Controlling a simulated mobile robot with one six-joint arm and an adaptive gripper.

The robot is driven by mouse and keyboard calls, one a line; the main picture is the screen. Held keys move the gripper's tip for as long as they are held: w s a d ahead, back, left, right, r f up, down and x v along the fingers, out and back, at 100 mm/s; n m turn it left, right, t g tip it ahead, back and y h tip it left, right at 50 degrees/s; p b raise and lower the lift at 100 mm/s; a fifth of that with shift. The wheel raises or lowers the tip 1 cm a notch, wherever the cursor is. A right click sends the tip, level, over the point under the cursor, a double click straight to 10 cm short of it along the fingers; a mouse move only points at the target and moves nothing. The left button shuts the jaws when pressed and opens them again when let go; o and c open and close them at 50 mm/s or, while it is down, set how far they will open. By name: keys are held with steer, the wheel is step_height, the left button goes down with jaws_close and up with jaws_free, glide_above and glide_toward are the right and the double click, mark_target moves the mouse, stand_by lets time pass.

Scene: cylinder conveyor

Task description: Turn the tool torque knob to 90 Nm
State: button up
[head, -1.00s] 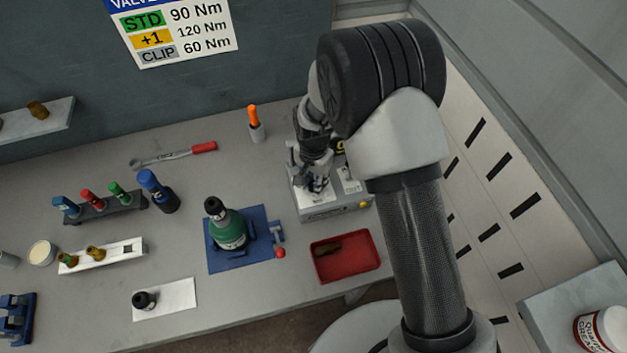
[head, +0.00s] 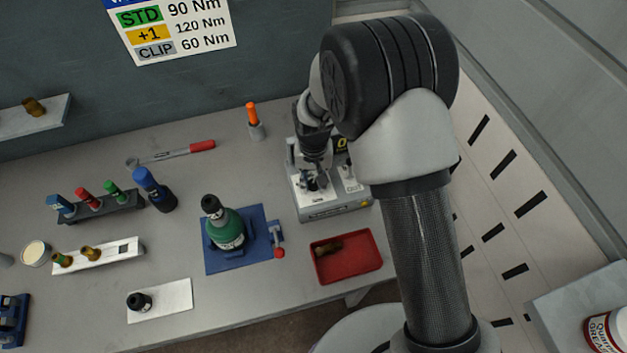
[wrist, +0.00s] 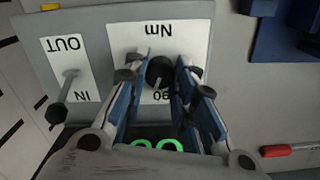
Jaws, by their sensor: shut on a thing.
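The tool torque station (head: 333,208) is a grey box at the back right of the bench. Its black knob (wrist: 160,71) sits on a white plate marked "Nm", upside down in the wrist view, with a 90 mark beside the knob. My gripper (wrist: 158,64) is shut on the knob, one blue-sided finger on each side. In the head view my gripper (head: 314,180) is over the plate and hides the knob. The green display digits (wrist: 157,144) are partly cut off by my gripper, so I cannot read the whole value.
An IN/OUT lever (wrist: 62,100) stands beside the knob plate. A red tray (head: 345,262) lies in front of the station. A green bottle (head: 226,229) stands on a blue mat to the left. The wall sign (head: 180,30) lists STD 90 Nm, +1 120 Nm, CLIP 60 Nm.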

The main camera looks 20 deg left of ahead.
mark_target(314, 183)
steer(key=shift+n+b, duration=0.4)
steer(key=shift+n, duration=1.8)
steer(key=o, duration=1.1)
step_height(314, 183, up, 12)
